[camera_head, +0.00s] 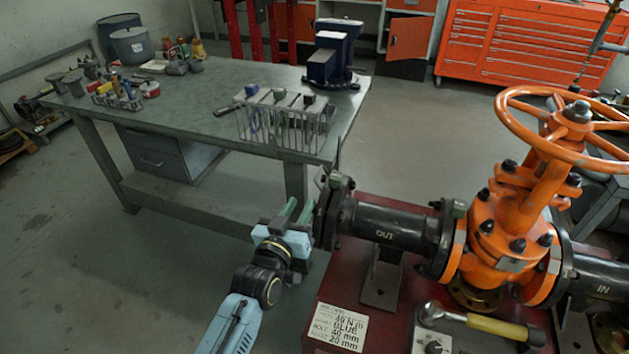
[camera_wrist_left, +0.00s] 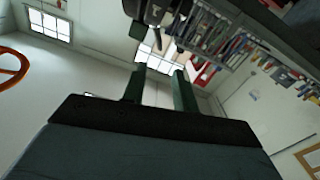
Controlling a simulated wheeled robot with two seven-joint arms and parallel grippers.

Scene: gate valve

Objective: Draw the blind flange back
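The dark blind flange (camera_head: 323,212) stands upright at the left end of the black pipe marked OUT (camera_head: 384,232), close against the pipe's own end flange. Whether there is a gap between the two is too small to tell. My left gripper (camera_head: 300,206) is just left of the blind flange, with its two green fingers apart and pointing up towards it. In the left wrist view the fingers (camera_wrist_left: 158,74) are open with nothing between them. A dark part (camera_wrist_left: 160,12), perhaps of the flange, shows beyond their tips. Contact cannot be told. My right gripper is not in view.
The orange gate valve (camera_head: 510,225) with its handwheel (camera_head: 535,135) is right of the pipe, on a red stand (camera_head: 350,280). A yellow-handled wrench (camera_head: 497,327) and a printed label (camera_head: 336,327) lie on the stand. A workbench (camera_head: 190,115) stands behind. Floor at left is clear.

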